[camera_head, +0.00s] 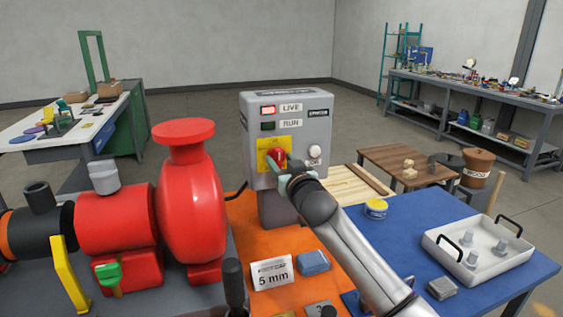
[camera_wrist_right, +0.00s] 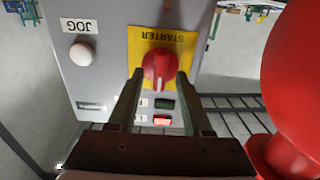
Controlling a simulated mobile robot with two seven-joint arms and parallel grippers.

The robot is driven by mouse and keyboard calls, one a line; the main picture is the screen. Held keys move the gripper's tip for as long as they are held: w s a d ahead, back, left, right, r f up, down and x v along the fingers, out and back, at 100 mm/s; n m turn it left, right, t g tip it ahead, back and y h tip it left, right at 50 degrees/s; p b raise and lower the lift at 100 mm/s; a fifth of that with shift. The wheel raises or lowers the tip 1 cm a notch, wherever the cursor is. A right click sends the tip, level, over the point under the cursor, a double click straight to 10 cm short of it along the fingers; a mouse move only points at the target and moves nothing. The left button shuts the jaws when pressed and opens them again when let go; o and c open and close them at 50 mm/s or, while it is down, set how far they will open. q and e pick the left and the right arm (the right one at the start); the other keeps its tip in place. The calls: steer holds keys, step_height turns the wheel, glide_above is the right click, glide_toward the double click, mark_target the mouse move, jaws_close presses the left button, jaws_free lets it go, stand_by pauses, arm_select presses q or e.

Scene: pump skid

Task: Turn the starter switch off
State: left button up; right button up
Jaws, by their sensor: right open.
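The grey starter box (camera_head: 258,170) stands behind the orange mat. Its red starter switch knob (camera_head: 275,156) sits on a yellow plate (camera_head: 263,145), which also shows in the right wrist view (camera_wrist_right: 185,45). My right gripper (camera_head: 283,170) is at the knob and partly hides it. In the right wrist view its open fingers (camera_wrist_right: 160,76) stand on either side of the knob (camera_wrist_right: 157,64), whose grip runs roughly upright with a white mark. I cannot tell whether they touch it. The LIVE lamp (camera_head: 267,110) glows red; the RUN lamp (camera_head: 268,126) is dark green. My left gripper is not in view.
A white JOG button (camera_head: 314,151) is right of the switch. A red pump (camera_head: 185,205) stands close on the left. A "5 mm" card (camera_head: 272,273) and a blue block (camera_head: 314,262) lie in front. A white tray (camera_head: 478,258) is on the blue mat at right.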

steer(key=shift+c, duration=0.2)
jaws_close()
stand_by(0.3)
